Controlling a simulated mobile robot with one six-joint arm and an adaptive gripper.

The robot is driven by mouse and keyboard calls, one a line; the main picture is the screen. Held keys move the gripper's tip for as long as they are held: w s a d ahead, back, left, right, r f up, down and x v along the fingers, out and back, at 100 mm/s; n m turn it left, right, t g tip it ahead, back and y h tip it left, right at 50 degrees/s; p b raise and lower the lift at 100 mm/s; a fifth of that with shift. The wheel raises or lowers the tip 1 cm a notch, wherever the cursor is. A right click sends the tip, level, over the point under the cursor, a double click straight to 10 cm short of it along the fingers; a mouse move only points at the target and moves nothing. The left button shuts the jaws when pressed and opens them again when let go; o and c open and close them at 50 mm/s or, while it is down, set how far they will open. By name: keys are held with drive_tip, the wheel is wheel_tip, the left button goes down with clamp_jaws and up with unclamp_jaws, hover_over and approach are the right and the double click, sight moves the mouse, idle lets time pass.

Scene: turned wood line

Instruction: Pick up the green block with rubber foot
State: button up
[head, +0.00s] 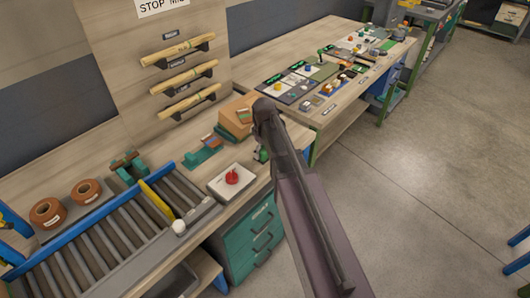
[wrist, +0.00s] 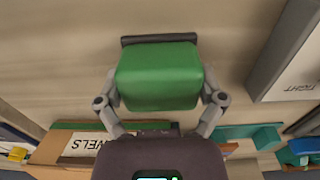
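The green block (wrist: 158,78) fills the upper middle of the wrist view, with its dark rubber foot (wrist: 160,39) along its far edge. My gripper (wrist: 160,88) has one grey finger against each side of the block and is shut on it. In the head view, a small green part of the block (head: 262,154) shows below the end of my arm, near the bench's front edge. My arm hides most of the gripper there. I cannot tell whether the block touches the bench.
A white box with a red knob (head: 232,177) stands left of the gripper, beside the roller conveyor (head: 110,238). A wooden box (head: 236,117) stands behind; its label shows in the wrist view (wrist: 85,145). A white panel (wrist: 296,65) is at the wrist view's right. Open floor (head: 430,190) lies right.

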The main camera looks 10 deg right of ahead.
drive_tip(key=shift+r, duration=0.1)
idle(0.3)
wheel_tip(320, 180, up, 3)
drive_tip(key=p, duration=0.3)
drive_tip(key=shift+r, duration=0.1)
drive_tip(key=s, duration=0.5)
drive_tip(key=s+r+p, duration=0.1)
drive_tip(key=s, duration=0.4)
drive_tip(key=s+a+p, duration=0.1)
drive_tip(key=s, duration=0.5)
drive_tip(key=shift+a+r, duration=0.1)
drive_tip(key=shift+r, duration=0.2)
drive_tip(key=o, duration=0.4)
drive_tip(key=shift+c, duration=1)
